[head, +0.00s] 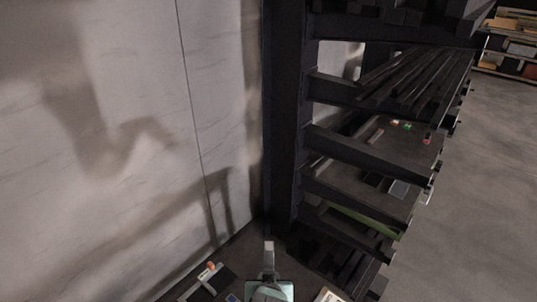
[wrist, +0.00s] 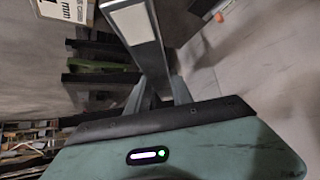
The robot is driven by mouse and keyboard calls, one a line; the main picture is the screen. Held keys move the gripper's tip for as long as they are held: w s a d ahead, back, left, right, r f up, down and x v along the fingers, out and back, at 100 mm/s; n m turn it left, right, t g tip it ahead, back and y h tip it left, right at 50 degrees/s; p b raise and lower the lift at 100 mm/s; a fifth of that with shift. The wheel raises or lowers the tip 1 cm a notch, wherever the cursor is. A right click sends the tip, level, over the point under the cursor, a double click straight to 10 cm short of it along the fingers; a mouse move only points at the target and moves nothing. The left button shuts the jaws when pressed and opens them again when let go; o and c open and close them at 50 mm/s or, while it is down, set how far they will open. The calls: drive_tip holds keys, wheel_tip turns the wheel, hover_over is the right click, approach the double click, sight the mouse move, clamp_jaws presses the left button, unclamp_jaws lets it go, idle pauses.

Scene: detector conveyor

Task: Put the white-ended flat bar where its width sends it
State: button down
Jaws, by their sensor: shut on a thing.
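The white-ended flat bar (wrist: 146,55) is grey with a pale, whitish face toward its far end (wrist: 130,22). In the wrist view it points up and away from my gripper (wrist: 160,92), whose two fingers are shut on its near part. In the head view the bar (head: 269,250) stands up as a small pale strip at the bottom middle, with my gripper (head: 269,282) below it, partly cut off by the frame edge. No place that the bar's width sends it to can be made out clearly.
A dark metal rack (head: 287,130) with several shelves stands just beyond, beside a pale wall (head: 110,120). A dark tray with small items (head: 207,283) is at the bottom left. A white sign marked "mm" (wrist: 68,12) shows in the wrist view. Open floor (head: 480,180) lies right.

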wheel_tip(320, 180, up, 7)
drive_tip(key=p, duration=0.4)
drive_tip(key=shift+f+p, duration=0.2)
drive_tip(key=shift+p, duration=0.15)
drive_tip(key=a+f+n+g+y+b, duration=0.3)
drive_tip(key=a+f+n+y+b, duration=0.3)
drive_tip(key=a+f+n+b, duration=0.4)
drive_tip(key=shift+s+a+f+y+b, duration=0.35)
drive_tip(key=shift+a+f+b, duration=2.8)
drive_tip(key=shift+a, duration=1.55)
drive_tip(key=shift+f, duration=0.2)
